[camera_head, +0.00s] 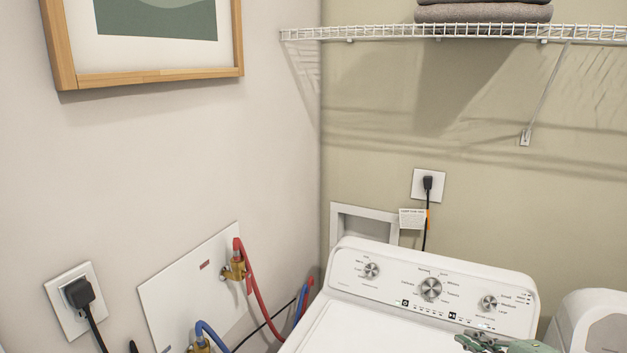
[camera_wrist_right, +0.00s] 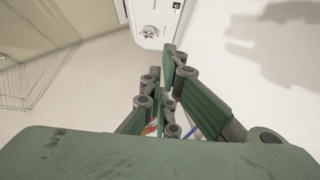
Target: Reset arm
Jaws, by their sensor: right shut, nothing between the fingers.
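My right gripper (camera_head: 480,342) is at the bottom edge of the head view, low in front of the washer's control panel. Only its grey-green tip end shows there. In the right wrist view the gripper (camera_wrist_right: 161,68) has its two green fingers closed together, with nothing between them. The white washer (camera_head: 335,327) stands behind it, with its knobbed panel (camera_head: 400,283) at the back; part of that panel also shows at the top of the wrist view (camera_wrist_right: 150,14). My left gripper is in neither view.
A white wire shelf (camera_head: 370,33) with folded grey towels (camera_head: 485,13) hangs above. A second white machine (camera_head: 575,310) stands at the right. Red and blue hoses (camera_head: 255,300) and a plugged outlet (camera_head: 75,295) are at the left wall. A framed picture (camera_head: 150,76) hangs there.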

